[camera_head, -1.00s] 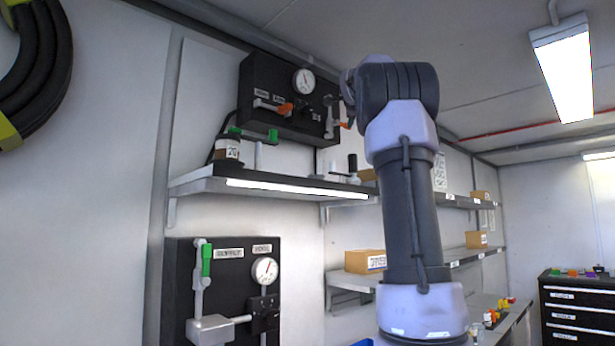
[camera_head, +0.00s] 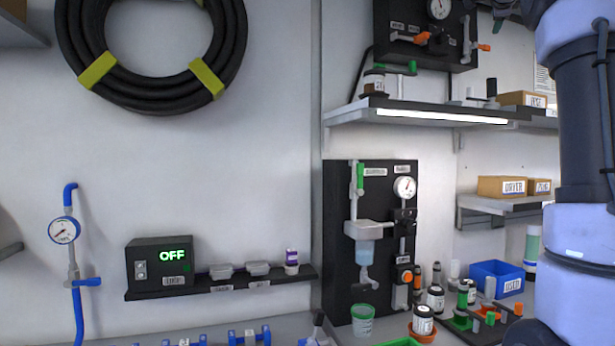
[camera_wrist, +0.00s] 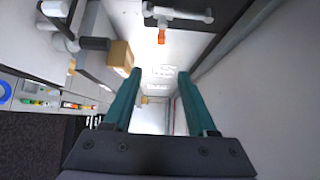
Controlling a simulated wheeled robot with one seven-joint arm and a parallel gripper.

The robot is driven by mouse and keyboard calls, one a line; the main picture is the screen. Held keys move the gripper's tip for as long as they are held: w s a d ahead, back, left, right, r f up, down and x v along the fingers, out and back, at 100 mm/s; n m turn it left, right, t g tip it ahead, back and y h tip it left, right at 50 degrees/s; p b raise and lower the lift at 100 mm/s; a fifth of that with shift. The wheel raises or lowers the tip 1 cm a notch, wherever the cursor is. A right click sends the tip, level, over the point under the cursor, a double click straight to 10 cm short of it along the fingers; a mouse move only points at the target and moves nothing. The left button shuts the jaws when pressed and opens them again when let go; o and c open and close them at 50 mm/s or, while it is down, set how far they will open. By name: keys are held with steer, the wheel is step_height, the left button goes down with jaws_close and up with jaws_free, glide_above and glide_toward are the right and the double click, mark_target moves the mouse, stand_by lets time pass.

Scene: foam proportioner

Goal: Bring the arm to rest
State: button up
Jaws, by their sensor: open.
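My gripper (camera_wrist: 158,75) shows in the wrist view with its two teal fingers apart and nothing between them. Beyond the fingers are a shelf wall, a pale ceiling area and a valve with an orange handle (camera_wrist: 162,36). In the head view my arm stands raised at the right edge, and my gripper is outside that picture.
A black panel with gauge and green valve (camera_head: 368,240) hangs on the wall, with a lit shelf (camera_head: 440,113) above. A narrow shelf (camera_head: 220,285) holds a box reading OFF (camera_head: 160,264). Bottles and a blue bin (camera_head: 497,277) crowd the bench. In the wrist view a cardboard box (camera_wrist: 120,55) is left of the fingers.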

steer(key=s+a+f+n+g+y, duration=0.3)
steer(key=s+a+f+n, duration=0.3)
steer(key=s+a+f, duration=0.4)
steer(key=s+a+f+n+g+y, duration=0.3)
steer(key=s+a+f+n, duration=0.4)
steer(key=f, duration=1.6)
steer(key=s+a+f+n+g+y, duration=0.2)
steer(key=s+a+f+n+y, duration=0.2)
steer(key=s+a+f, duration=0.9)
step_height(320, 180, down, 3)
steer(key=s+n, duration=0.1)
steer(key=n, duration=0.1)
steer(key=shift+a+f+n+g, duration=0.2)
steer(key=shift+a+n+g, duration=0.1)
steer(key=shift+g, duration=0.1)
